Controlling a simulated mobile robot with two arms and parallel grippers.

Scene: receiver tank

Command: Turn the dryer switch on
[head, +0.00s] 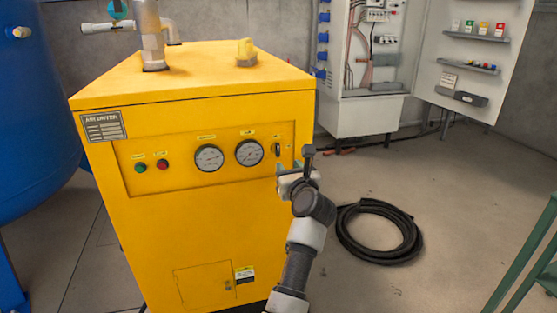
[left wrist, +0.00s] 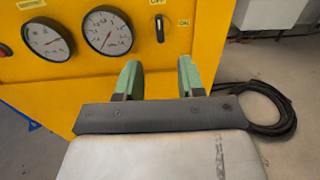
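The dryer switch (left wrist: 159,28) is a small black knob on the yellow air dryer (head: 220,230). In the left wrist view its handle stands upright under the OFF label, with the ON label to its right. In the head view the switch (head: 277,149) sits at the right end of the front panel. My left gripper (left wrist: 160,78) has its two green fingertips apart with nothing between them. It is below the switch in the wrist view, apart from it. In the head view my left gripper (head: 287,177) is in front of the panel's lower right. My right gripper is not in view.
Two gauges (head: 209,158) (head: 249,153) and green and red buttons (head: 140,168) (head: 163,165) are left of the switch. A coiled black hose (head: 349,240) lies on the floor at right. An open electrical cabinet (head: 350,115) stands behind. A green frame (head: 528,255) is at far right.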

